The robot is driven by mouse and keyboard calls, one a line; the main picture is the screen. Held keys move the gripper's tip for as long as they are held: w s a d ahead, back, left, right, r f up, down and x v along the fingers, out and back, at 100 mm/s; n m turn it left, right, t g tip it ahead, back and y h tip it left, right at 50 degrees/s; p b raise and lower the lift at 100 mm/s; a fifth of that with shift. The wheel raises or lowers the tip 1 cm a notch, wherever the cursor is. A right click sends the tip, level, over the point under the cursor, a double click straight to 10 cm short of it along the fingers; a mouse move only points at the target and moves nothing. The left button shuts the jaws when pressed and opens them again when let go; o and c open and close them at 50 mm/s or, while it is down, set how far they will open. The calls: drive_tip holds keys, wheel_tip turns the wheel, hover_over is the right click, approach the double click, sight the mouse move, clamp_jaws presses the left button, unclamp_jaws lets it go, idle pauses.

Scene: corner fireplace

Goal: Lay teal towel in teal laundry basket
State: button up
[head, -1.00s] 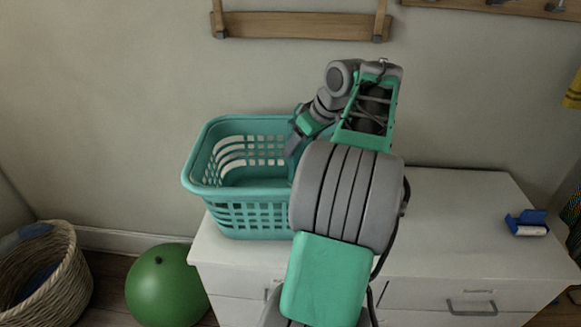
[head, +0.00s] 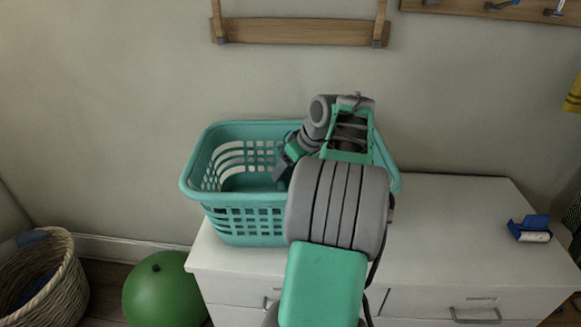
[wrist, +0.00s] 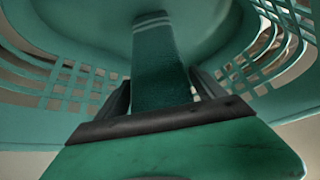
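The teal laundry basket (head: 245,222) stands on the left part of the white dresser top. My gripper (head: 281,174) reaches down into it, and my arm covers part of its right side. In the wrist view, the basket's slotted wall (wrist: 75,82) surrounds my gripper (wrist: 160,88). The teal towel (wrist: 158,60), a narrow dark folded piece with pale stripes near its far end, sits between the two fingers, which appear to touch both its sides. It is inside the basket; whether it rests on the basket floor is unclear. The head view hides the towel.
The dresser top (head: 455,225) is clear to the right, except for a blue and white object (head: 529,229) near its right end. A green ball (head: 166,290) and a wicker basket (head: 50,285) stand on the floor at left. A wooden rack (head: 298,30) hangs on the wall.

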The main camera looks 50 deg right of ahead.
drive_tip(key=shift+o, duration=1.1)
drive_tip(key=p+v, duration=0.2)
drive_tip(key=v, duration=1)
drive_tip(key=shift+r+p, duration=0.2)
drive_tip(key=shift+p, duration=0.2)
